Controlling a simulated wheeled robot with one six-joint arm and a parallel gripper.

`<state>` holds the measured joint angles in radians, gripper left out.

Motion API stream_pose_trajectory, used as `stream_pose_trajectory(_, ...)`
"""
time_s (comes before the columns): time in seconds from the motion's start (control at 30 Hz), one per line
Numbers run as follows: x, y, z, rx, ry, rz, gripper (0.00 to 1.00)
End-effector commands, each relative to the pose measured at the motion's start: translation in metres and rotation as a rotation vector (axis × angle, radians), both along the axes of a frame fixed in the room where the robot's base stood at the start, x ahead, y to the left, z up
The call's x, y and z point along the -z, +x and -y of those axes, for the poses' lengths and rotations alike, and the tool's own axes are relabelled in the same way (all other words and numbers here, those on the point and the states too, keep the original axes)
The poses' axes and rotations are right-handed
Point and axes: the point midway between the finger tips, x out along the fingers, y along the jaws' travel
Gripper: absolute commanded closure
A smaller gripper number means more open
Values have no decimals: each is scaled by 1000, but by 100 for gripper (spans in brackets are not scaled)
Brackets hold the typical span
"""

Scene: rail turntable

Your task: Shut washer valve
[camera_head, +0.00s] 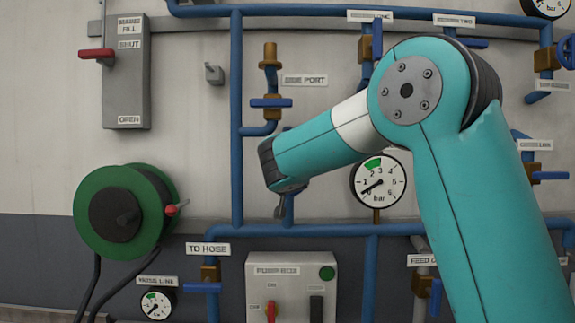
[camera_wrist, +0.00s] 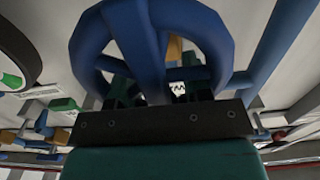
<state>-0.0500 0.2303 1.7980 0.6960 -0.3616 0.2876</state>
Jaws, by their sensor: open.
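A blue handwheel (camera_wrist: 219,45) fills the upper middle of the wrist view, very near the camera, with a thick spoke running down its middle. No label that I can read names it as the washer valve. My gripper (camera_wrist: 160,97) is open; its dark palm bar crosses below the wheel. The fingers are partly hidden by the wheel, and I cannot tell whether they touch it. In the head view my teal arm hides the gripper and this wheel.
A gauge (camera_head: 378,180) hangs right of my wrist. A green hose reel (camera_head: 117,212) is at left, below a grey box with a red lever (camera_head: 96,54). A switch box (camera_head: 291,289) sits below. Blue pipes (camera_head: 237,120) line the wall. Another gauge (camera_wrist: 14,58) is near the wheel.

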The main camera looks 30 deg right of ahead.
Motion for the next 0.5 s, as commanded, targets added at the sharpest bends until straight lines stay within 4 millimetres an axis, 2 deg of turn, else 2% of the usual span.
stream_pose_trajectory(0.13,0,0,0,0,0,0,58)
stream_pose_trajectory(0.3,0,0,0,0,-1,-1,97)
stream_pose_trajectory(0.33,0,0,0,0,-1,-1,100)
stream_pose_trajectory(0.5,1,0,0,0,2,2,100)
